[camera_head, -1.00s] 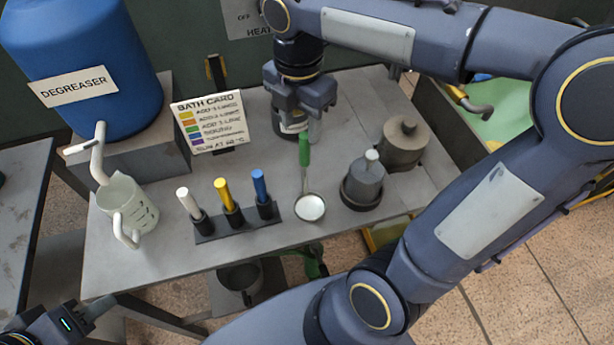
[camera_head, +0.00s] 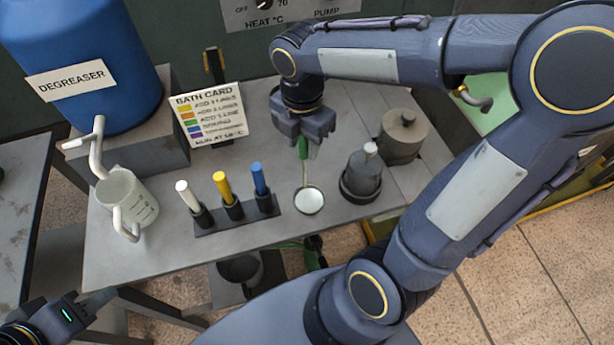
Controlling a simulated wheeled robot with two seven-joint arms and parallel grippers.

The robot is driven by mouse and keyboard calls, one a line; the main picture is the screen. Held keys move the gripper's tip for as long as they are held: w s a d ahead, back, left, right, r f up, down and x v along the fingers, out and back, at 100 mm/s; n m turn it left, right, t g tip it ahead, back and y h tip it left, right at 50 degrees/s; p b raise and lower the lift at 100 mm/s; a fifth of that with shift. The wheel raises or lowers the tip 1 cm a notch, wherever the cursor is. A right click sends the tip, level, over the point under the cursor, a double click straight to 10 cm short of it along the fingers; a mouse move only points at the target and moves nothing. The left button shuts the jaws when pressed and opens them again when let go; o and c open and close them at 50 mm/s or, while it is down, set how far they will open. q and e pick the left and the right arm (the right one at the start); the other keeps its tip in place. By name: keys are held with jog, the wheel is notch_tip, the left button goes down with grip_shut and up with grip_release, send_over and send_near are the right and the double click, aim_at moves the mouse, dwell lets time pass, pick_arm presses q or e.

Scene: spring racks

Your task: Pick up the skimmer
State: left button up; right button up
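The skimmer lies on the grey bench, with a green handle (camera_head: 303,150) pointing to the back and a round pale dish (camera_head: 309,201) toward the front edge. My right gripper (camera_head: 304,143) is over the back end of the handle, fingers pointing down. Its fingers look apart, one on each side of the handle, and its body hides the handle's far end. Whether they touch the handle is unclear. My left gripper (camera_head: 98,303) is at the bottom left, off the bench and away from the skimmer; its finger opening cannot be made out.
A rack (camera_head: 237,219) with white, yellow and blue sticks stands left of the skimmer. A grey weight-like object (camera_head: 362,180) and a round pot (camera_head: 402,140) stand right. A bath card (camera_head: 208,116), white jug (camera_head: 128,205) and blue degreaser drum (camera_head: 85,60) are left.

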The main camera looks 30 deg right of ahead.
grip_shut()
jog(key=shift+r, duration=0.15)
